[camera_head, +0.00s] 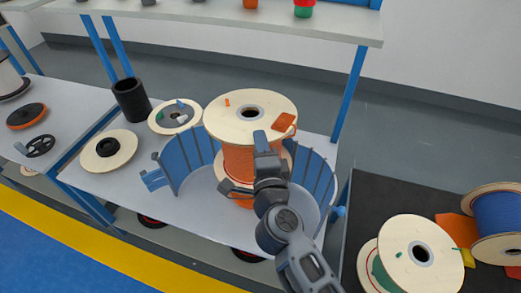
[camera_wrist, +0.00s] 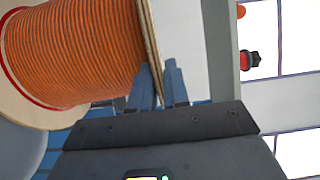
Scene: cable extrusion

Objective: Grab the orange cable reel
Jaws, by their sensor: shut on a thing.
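The orange cable reel (camera_head: 238,160) has pale wooden flanges and stands upright within a blue curved, slatted holder (camera_head: 185,155) on the grey table. In the wrist view the reel (camera_wrist: 80,50) fills the upper left, with its orange windings and two flanges showing. My gripper (camera_head: 262,142) is at the near edge of the reel's top flange. In the wrist view my gripper (camera_wrist: 161,85) has one finger on each side of the flange rim, shut on it. My arm hides part of the windings and the holder. More orange shows below the reel; I cannot tell what it belongs to.
A flat wooden reel (camera_head: 109,150), a black cylinder (camera_head: 131,100) and another disc (camera_head: 174,115) lie left of the holder. A shelf (camera_head: 220,24) runs behind. A green reel (camera_head: 408,258) and a blue reel (camera_head: 498,215) are on the dark surface at right.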

